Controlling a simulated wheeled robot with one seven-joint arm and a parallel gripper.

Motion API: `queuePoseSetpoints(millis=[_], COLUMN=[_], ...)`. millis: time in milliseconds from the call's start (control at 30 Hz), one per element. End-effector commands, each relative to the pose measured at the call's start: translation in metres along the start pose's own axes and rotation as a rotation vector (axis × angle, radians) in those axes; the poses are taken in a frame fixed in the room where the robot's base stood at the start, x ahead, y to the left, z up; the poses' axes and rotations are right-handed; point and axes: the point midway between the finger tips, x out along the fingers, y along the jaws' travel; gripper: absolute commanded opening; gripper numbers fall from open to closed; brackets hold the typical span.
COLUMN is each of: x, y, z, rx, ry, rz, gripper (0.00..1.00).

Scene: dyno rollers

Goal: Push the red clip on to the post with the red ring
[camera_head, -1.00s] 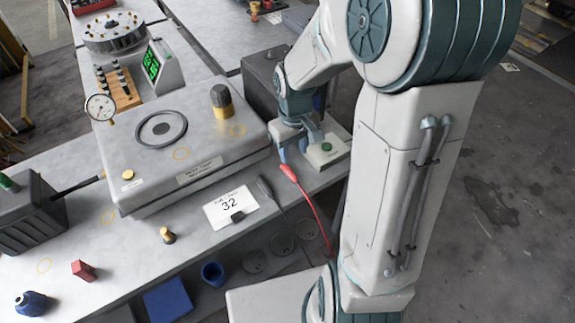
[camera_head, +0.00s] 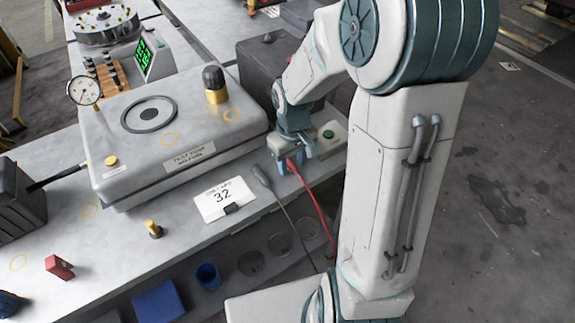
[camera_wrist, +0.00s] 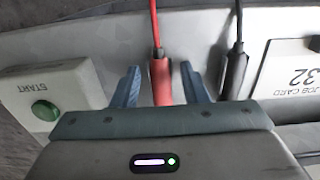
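The red clip (camera_head: 292,166) lies at the bench's front edge, with its red cable hanging down over the edge. My gripper (camera_head: 289,163) is low over it. In the wrist view the red clip (camera_wrist: 161,82) lies between the two blue fingers of my gripper (camera_wrist: 160,70). The fingers are apart, with a gap on each side of the clip. A dark box (camera_head: 262,65) stands behind my wrist, its right part hidden by my arm. I cannot make out a post with a red ring in either view.
A black clip (camera_head: 262,177) with its cable lies left of the red one, beside the job card (camera_head: 224,199). The green START button box (camera_head: 330,136) is close on the right of my gripper. The large grey test unit (camera_head: 170,130) stands to the left.

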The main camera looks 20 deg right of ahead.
Motion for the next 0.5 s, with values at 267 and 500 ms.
queuePoseSetpoints(millis=[267,500], x=[-0.0006,-0.0017], y=[0.0001,0.0002], z=[0.0002,0.0001], rx=[0.001,0.001], ry=[0.0,0.0], rz=[0.0,0.0], gripper=[0.18,0.0])
